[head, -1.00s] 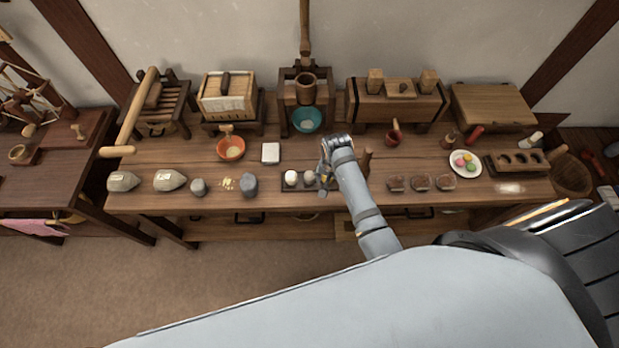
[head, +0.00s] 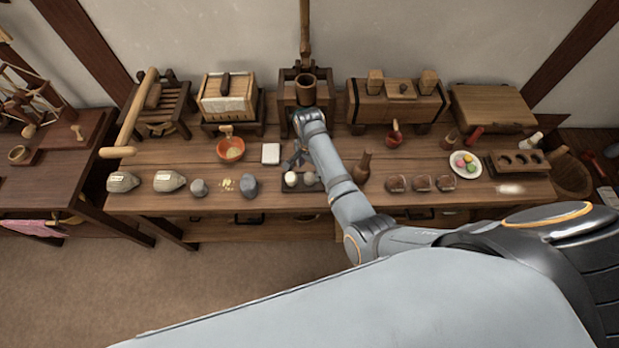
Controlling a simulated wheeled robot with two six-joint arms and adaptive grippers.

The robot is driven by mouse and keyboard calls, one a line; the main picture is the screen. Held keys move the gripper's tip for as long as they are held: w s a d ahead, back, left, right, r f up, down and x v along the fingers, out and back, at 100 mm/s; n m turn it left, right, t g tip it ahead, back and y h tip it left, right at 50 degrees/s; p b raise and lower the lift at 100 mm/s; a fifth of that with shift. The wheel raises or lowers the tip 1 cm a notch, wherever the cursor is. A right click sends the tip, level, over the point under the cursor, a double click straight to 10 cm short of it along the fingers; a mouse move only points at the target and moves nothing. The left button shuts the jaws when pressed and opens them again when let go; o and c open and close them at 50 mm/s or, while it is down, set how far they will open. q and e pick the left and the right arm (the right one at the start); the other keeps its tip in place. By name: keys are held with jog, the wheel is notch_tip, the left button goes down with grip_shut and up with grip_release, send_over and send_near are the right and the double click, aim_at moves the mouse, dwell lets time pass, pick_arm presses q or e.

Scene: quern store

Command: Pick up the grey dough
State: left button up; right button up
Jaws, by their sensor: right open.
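A small dark tray (head: 290,189) near the front edge of the bench holds pale dough balls. The left ball (head: 291,179) is whitish and the one beside it (head: 308,179) looks greyer, likely the grey dough. The tray's right end is partly hidden by my right arm. My right gripper (head: 292,161) is open, small and dark in the picture, just behind the balls; I cannot tell its exact height. No dough shows between its fingers. My left gripper is out of view.
A white block (head: 270,153) lies close left of the gripper. A grey cylinder (head: 249,185) stands left of the tray. A wooden peg-like piece (head: 362,167) stands right of my arm. The wooden press (head: 306,88) rises behind. An orange bowl (head: 231,149) sits farther left.

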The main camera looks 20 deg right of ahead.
aim_at(310, 179)
notch_tip(310, 179, down, 5)
jog(key=shift+r, duration=0.1)
jog(key=shift+s, duration=0.1)
jog(key=c, duration=1.3)
jog(key=shift+r, duration=0.55)
jog(key=r, duration=0.3)
jog(key=shift+s+d+p, duration=0.15)
jog(key=shift+s+p, duration=0.15)
jog(key=shift+p, duration=0.1)
jog(key=s+d+r, duration=0.2)
jog(key=s+r, duration=0.1)
jog(key=s, duration=0.1)
jog(key=s+d+r, duration=0.1)
jog(key=s+r, duration=0.2)
jog(key=s, duration=0.1)
jog(key=s+d+r, duration=0.2)
jog(key=s+r, duration=0.1)
jog(key=s, duration=0.1)
jog(key=shift+d+b, duration=0.3)
jog(key=shift+b, duration=0.05)
